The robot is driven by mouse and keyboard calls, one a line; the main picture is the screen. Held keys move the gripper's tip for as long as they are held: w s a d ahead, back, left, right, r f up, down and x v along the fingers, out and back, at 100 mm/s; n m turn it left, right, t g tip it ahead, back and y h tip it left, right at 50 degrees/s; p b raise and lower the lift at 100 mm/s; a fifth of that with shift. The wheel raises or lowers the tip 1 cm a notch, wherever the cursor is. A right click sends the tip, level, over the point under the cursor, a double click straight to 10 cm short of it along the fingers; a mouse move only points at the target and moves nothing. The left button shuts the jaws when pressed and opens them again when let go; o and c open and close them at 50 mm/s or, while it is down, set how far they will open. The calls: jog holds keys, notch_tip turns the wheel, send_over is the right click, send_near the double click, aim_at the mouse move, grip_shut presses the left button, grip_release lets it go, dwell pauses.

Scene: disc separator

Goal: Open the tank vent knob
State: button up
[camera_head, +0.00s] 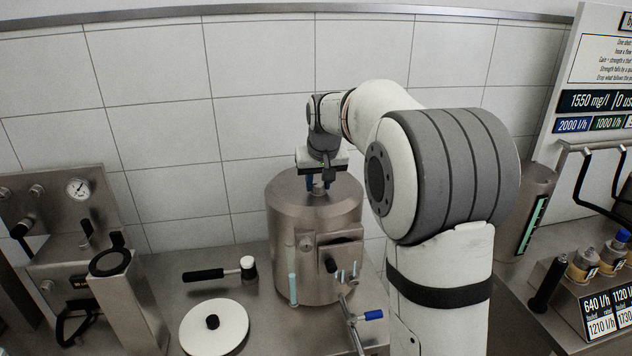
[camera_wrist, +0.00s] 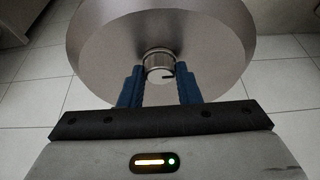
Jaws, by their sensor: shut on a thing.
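The steel tank (camera_head: 315,240) stands upright on the counter, and its domed top also fills the upper part of the wrist view (camera_wrist: 95,45). The vent knob (camera_wrist: 159,66) is a small round metal knob with a dark mark, at the middle of the tank top. My gripper (camera_wrist: 160,88) points down over the tank top, with one blue finger on each side of the knob, shut on it. In the head view my gripper (camera_head: 318,185) covers most of the knob.
A white disc lid (camera_head: 230,328) and a black-handled mallet (camera_head: 215,273) lie left of the tank. A blue-handled valve (camera_head: 372,315) juts out at its front. A gauge panel (camera_head: 95,200) stands at the left. Bottles (camera_head: 583,265) stand at the right.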

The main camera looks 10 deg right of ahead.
jog(key=shift+m, duration=0.3)
jog(key=m+h+b, duration=0.1)
jog(key=m+h, duration=0.1)
jog(key=m, duration=0.2)
jog(key=shift+a, duration=0.15)
jog(key=m+g+h+b, duration=0.1)
jog(key=m, duration=0.4)
jog(key=shift+w+a, duration=0.1)
jog(key=m+g+h, duration=0.1)
jog(key=m+g, duration=0.1)
jog(key=m, duration=0.2)
jog(key=shift+w+r+m+p, duration=0.1)
jog(key=shift+m+p, duration=0.2)
jog(key=shift+w+m+g+p, duration=0.1)
jog(key=shift+m+g+p, duration=0.55)
jog(key=shift+m, duration=1.15)
jog(key=o, duration=1)
